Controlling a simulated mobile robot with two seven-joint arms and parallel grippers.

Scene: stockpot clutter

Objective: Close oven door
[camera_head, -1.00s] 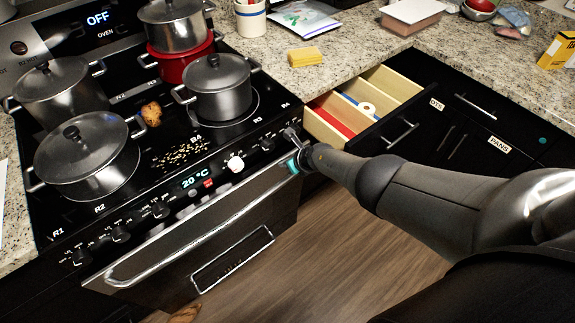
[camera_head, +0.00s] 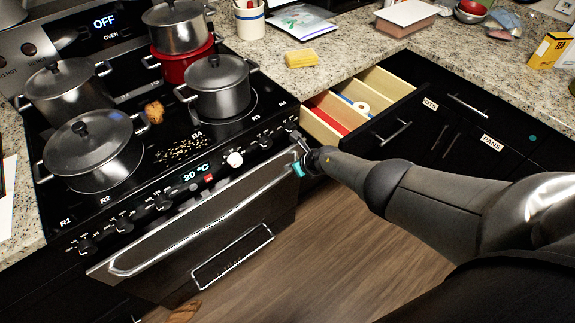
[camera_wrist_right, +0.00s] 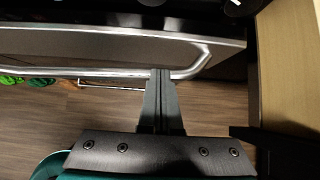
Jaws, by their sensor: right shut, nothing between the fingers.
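The oven door (camera_head: 215,235) is a dark panel with a long silver handle (camera_head: 185,235) along its upper edge. It stands slightly ajar, leaning out below the knob panel. My right gripper (camera_head: 298,146) is at the upper right corner of the door, by the handle's right end. In the right wrist view its shut fingers (camera_wrist_right: 160,75) reach the handle bar (camera_wrist_right: 100,73) near its bent end, with nothing between them. Whether they touch the bar, I cannot tell. My left gripper is not in view.
An open drawer (camera_head: 388,92) juts out right of the oven, close to my right arm. Several pots, including a grey one (camera_head: 88,150), stand on the stovetop. A yellow sponge (camera_head: 300,58) lies on the counter. The wooden floor (camera_head: 340,245) before the oven looks mostly clear.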

